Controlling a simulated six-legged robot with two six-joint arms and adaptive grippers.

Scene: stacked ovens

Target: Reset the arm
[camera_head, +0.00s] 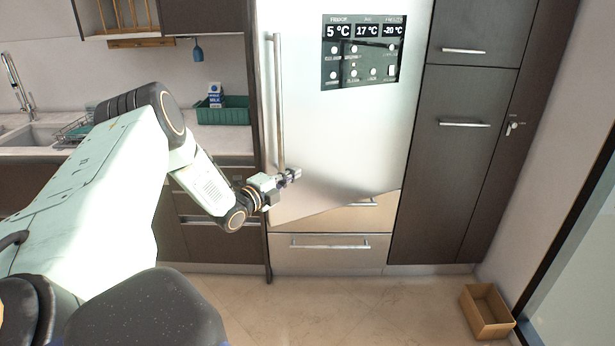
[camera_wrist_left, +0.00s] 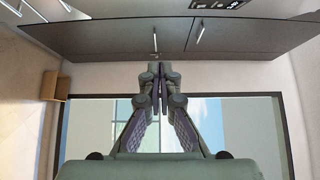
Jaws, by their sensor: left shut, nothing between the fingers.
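My left arm comes in from the left in the head view. Its gripper (camera_head: 289,178) is in front of the fridge door (camera_head: 335,140), near the lower end of the long vertical handle (camera_head: 279,105). I cannot tell whether it touches the door. In the left wrist view the gripper's fingers (camera_wrist_left: 158,75) are together, with nothing between them. The fridge door's lower edge is slanted against the drawers below, so the door looks ajar. My right gripper is not in view.
A dark tall cabinet (camera_head: 455,150) stands right of the fridge. An open cardboard box (camera_head: 487,311) sits on the floor at the right. The floor before the fridge is clear.

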